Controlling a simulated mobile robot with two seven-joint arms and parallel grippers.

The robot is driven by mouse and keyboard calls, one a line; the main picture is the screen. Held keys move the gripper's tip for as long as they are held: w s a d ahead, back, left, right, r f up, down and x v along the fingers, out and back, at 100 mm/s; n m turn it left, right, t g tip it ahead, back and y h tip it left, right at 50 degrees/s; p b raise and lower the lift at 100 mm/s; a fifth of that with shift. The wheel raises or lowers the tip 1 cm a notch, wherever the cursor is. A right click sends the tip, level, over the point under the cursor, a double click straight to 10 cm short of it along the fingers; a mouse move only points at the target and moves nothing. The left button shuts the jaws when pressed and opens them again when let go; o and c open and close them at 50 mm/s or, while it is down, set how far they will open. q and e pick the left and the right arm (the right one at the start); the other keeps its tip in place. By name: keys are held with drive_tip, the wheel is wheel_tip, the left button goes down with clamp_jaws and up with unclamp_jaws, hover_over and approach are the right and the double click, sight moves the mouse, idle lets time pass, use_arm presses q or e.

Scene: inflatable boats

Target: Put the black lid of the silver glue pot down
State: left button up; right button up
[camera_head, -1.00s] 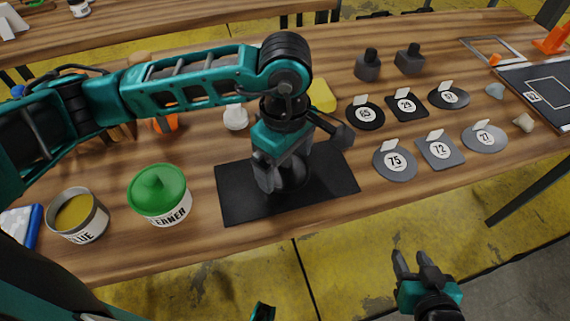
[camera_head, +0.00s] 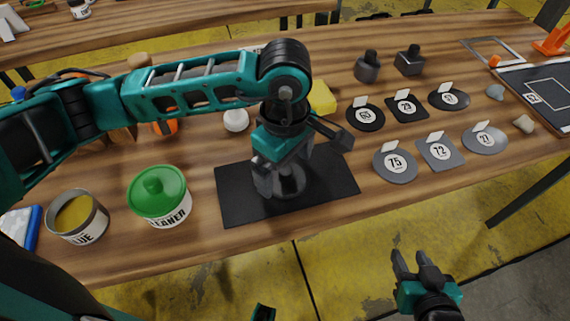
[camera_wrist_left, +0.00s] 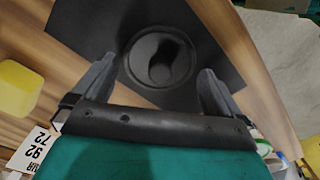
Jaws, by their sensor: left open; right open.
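The black lid (camera_head: 289,184) lies on a black rectangular mat (camera_head: 240,205) on the table. In the left wrist view the lid (camera_wrist_left: 158,60) is round with a raised knob and lies flat on the mat. My left gripper (camera_head: 300,160) is open just above the lid, its fingers on either side; the wrist view shows both fingers (camera_wrist_left: 155,75) apart from the knob. The silver glue pot (camera_head: 78,217) stands uncovered at the left, with yellow-brown glue inside. My right gripper (camera_head: 415,265) is open and empty in front of the table, over the floor.
A green-lidded cleaner tub (camera_head: 160,197) stands between the pot and the mat. A yellow block (camera_head: 321,98) and a white knobbed piece (camera_head: 235,120) are behind the mat. Several numbered grey and black patches (camera_head: 395,162) lie to the right. The mat's right part is clear.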

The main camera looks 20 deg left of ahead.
sight(285, 170)
use_arm(q)
wheel_tip(285, 170, up, 11)
drive_tip(key=shift+p, duration=0.3)
drive_tip(key=shift+f, duration=0.1)
idle(0.4)
